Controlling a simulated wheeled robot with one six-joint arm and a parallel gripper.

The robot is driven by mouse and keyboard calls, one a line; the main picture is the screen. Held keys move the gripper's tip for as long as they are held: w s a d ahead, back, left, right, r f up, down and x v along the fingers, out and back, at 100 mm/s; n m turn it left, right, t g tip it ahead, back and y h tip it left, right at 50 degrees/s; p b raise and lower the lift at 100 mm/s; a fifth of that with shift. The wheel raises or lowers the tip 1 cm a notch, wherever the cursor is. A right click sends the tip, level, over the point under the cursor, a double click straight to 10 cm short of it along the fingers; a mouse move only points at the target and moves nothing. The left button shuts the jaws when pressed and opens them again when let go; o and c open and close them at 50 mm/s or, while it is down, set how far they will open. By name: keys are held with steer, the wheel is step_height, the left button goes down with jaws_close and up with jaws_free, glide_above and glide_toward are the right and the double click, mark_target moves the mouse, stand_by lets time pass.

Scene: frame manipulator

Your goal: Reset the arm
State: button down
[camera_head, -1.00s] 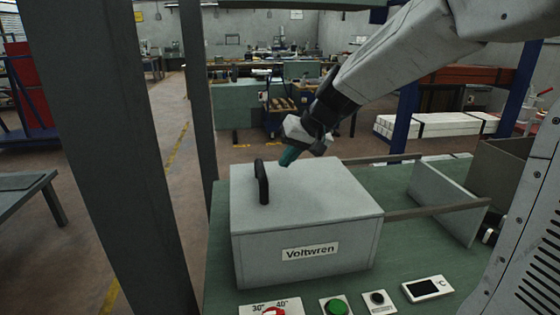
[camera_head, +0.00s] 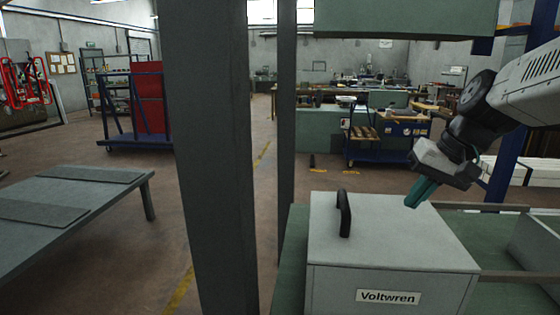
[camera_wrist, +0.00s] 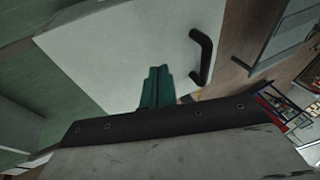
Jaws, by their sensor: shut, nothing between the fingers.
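My gripper (camera_head: 422,192) shows at the right in the head view, with its teal fingers together and nothing between them. It hangs just above the right part of the lid of a light grey box labelled Voltwren (camera_head: 400,250). The black handle (camera_head: 344,213) stands upright on the box's lid, to the left of my fingers and apart from them. In the wrist view the closed teal fingers (camera_wrist: 157,88) point over the pale lid (camera_wrist: 125,50), with the handle (camera_wrist: 203,57) to their right.
The box stands on a green bench (camera_head: 490,225) with rails at the right. A thick grey post (camera_head: 210,160) and a thinner post (camera_head: 286,110) rise left of it. A low grey table (camera_head: 75,210) stands at the left. Open floor lies behind the bench.

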steer(key=s+a+f+n+g+h, duration=0.1)
steer(key=s+f, duration=0.2)
steer(key=s, duration=0.7)
steer(key=s+a+f+n+g+h, duration=0.1)
steer(key=s+f+h, duration=0.1)
steer(key=s, duration=0.9)
steer(key=shift+s+f+h, duration=0.3)
steer(key=shift+f, duration=0.2)
